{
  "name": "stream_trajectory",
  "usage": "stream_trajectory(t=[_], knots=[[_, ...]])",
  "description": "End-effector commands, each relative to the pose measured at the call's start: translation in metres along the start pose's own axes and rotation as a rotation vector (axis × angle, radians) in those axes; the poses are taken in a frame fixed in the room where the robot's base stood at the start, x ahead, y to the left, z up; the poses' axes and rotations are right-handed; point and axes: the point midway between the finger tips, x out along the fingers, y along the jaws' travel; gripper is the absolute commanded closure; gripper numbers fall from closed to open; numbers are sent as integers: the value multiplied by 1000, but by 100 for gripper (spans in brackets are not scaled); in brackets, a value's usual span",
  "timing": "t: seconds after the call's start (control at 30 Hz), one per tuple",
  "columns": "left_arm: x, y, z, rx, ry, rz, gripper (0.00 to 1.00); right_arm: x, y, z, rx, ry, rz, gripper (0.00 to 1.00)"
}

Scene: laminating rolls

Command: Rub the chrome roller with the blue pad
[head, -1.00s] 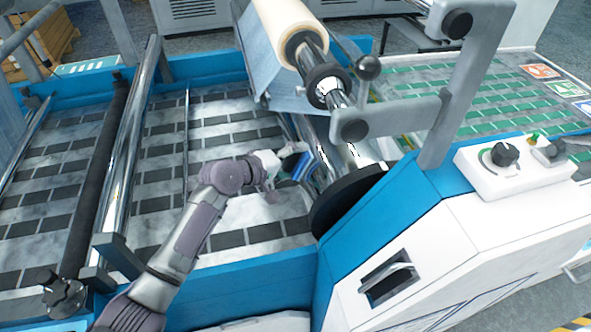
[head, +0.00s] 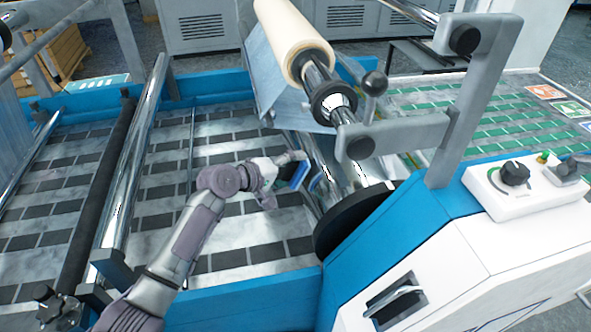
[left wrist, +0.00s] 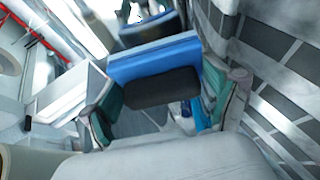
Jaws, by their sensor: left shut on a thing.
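The blue pad (head: 299,176) is a small block with a pale layer and a black grip, which shows in the left wrist view (left wrist: 163,88). My left gripper (head: 283,176) is shut on this grip, with a finger on each side in the left wrist view (left wrist: 165,110). The pad's blue face points at the chrome roller (head: 331,165), which lies low beside the large black disc. A blue reflection shows on the roller close to the pad. I cannot tell whether pad and roller touch. My right gripper is not in view.
A cream film roll (head: 290,40) on a shaft hangs above the roller. A grey bracket (head: 465,110) and black disc (head: 355,218) stand to the right. Another long chrome bar (head: 130,175) crosses on the left.

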Motion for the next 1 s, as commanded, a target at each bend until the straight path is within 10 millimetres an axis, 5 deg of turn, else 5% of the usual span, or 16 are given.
stream_trajectory(t=[0.4, 1.0], knots=[[-39, 2, -18, 1, 1, -1, 47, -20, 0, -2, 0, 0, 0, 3], [-52, 2, -24, 2, 3, -1, 47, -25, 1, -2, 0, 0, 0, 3]])
